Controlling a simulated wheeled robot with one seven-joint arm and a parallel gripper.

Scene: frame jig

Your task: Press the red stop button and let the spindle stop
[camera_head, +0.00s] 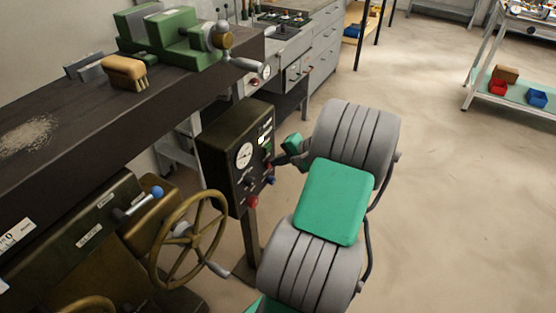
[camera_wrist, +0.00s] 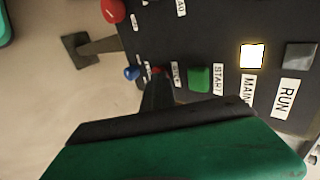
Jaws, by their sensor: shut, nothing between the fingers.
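The control box (camera_head: 225,150) stands on a post, its panel facing right. In the wrist view, my shut, empty gripper (camera_wrist: 157,80) points at the panel, its tip at a small red button (camera_wrist: 157,70). The finger hides most of that button, and I cannot tell whether they touch. A partly hidden label beside it appears to read STOP. The green button (camera_wrist: 200,79) is labelled START. In the head view, my gripper (camera_head: 277,160) is at the panel's right side. I cannot make out a spindle turning.
A larger red mushroom knob (camera_head: 252,201) sits low on the box; the wrist view shows it too (camera_wrist: 113,10). A blue knob (camera_wrist: 131,73) is near the fingertip. The MAIN lamp (camera_wrist: 252,55) is lit; the RUN lamp (camera_wrist: 300,56) looks grey. A brass handwheel (camera_head: 190,240) stands in front.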

